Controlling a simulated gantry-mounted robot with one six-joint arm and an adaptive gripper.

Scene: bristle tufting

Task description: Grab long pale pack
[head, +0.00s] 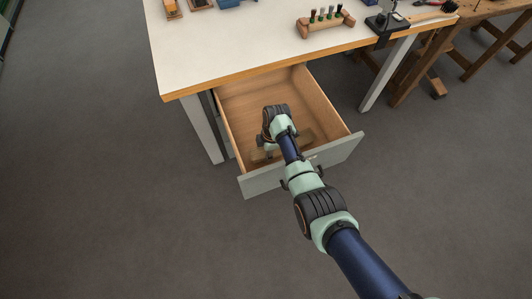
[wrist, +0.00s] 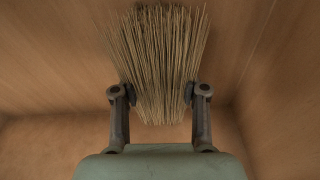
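The long pale pack (wrist: 160,60) is a bundle of thin straw-coloured bristles. In the wrist view it lies between the two fingers of my gripper (wrist: 160,93). Its strands fan out at the top and narrow towards the bottom. The finger pads stand wide apart, at or very near the bundle's sides; whether they press on it is unclear. In the head view my gripper (head: 270,150) is down inside the open drawer (head: 232,130).
The wooden drawer has walls on all sides and a grey front (head: 262,184). The white worktop (head: 235,45) overhangs its back. On the worktop are a wooden rack with several handled tools (head: 325,21) and a black stand (head: 386,22). The drawer's back part looks empty.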

